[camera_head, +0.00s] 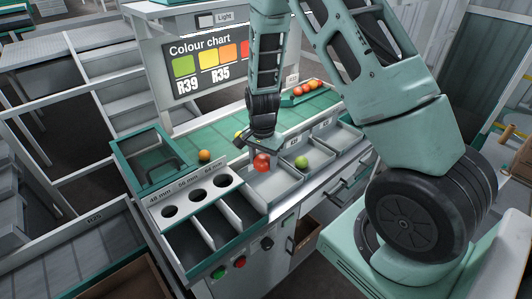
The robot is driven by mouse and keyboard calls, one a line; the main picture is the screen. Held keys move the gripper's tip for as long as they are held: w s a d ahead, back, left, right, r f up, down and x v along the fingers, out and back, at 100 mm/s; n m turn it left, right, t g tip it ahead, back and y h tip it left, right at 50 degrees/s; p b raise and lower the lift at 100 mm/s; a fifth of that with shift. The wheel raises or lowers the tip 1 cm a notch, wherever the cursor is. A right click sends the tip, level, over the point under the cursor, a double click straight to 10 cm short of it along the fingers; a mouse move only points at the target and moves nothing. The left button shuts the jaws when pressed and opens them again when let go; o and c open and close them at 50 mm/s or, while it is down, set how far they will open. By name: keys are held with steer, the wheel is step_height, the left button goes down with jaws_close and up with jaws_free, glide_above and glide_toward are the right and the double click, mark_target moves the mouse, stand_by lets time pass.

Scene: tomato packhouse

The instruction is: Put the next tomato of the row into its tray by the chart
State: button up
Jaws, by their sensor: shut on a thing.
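My gripper (259,150) points down and is shut on a red tomato (262,163). The tomato shows at the back part of the nearest grey tray (273,190); I cannot tell whether it touches the tray. A green tomato (302,162) lies in the middle tray (318,153). The far tray (347,135) looks empty. The colour chart (208,65) stands behind, with green, yellow and orange swatches and a red one partly hidden by my arm. A row of red and orange tomatoes (308,88) sits in a green holder at the back right.
An orange tomato (204,155) lies on the green belt (185,143), and a yellow one (238,134) is partly hidden by my gripper. A sizing plate (183,198) with round holes stands left of the trays. Buttons (240,261) are on the front panel.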

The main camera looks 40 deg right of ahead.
steer(key=b, duration=0.8)
glide_above(263, 193)
steer(key=shift+d+f, duration=0.1)
steer(key=shift+f, duration=5.05)
steer(key=shift+f, duration=0.6)
steer(key=o, duration=0.8)
steer(key=c, duration=0.3)
steer(key=shift+r, duration=0.15)
steer(key=shift+r+p, duration=2.75)
steer(key=shift+r, duration=0.7)
steer(key=shift+f, duration=0.1)
